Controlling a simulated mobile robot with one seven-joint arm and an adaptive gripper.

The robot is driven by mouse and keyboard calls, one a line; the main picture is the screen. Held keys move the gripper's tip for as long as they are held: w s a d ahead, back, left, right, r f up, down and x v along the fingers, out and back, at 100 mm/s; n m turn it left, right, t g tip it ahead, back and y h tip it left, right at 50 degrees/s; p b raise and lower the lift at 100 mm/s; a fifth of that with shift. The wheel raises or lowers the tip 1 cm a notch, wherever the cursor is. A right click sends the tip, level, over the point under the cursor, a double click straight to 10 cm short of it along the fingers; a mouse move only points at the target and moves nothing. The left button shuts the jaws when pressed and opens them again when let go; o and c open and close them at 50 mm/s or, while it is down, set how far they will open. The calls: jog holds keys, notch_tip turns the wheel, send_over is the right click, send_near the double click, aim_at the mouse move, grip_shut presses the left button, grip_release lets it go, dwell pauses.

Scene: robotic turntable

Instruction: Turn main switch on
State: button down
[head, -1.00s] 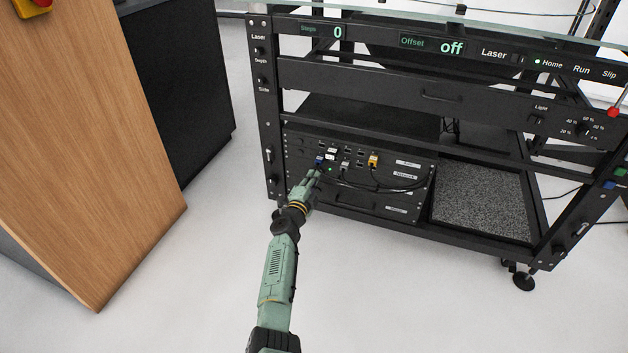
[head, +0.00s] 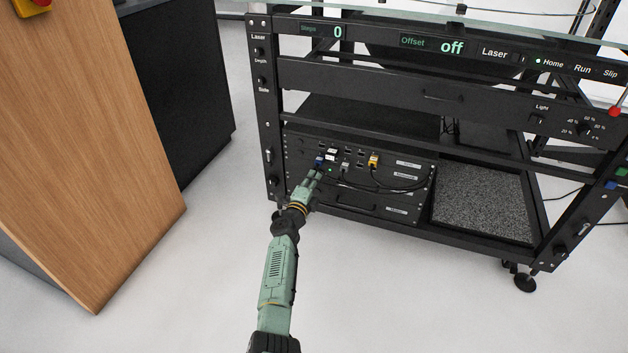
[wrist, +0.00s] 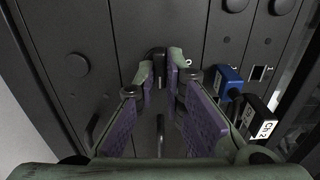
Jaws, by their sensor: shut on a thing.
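My gripper (head: 314,172) is at the left part of the black lower panel (head: 300,152) of the turntable rack. In the wrist view the two purple-padded fingers (wrist: 160,76) are closed around a small black knob-like part (wrist: 158,58) on the panel. It looks like the switch, but no label shows on it and the fingers hide its sides. A thin metal lever (wrist: 160,135) shows between the finger bases. In the head view the gripper hides this spot.
A blue plug (wrist: 228,78) and a black plug with a white label (wrist: 258,122) stick out just right of the fingers. A yellow plug (head: 374,160) and black cables are farther right. A wooden cabinet (head: 90,150) stands left, with bare floor between.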

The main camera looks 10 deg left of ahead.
jog(key=c, duration=1.7)
grip_release()
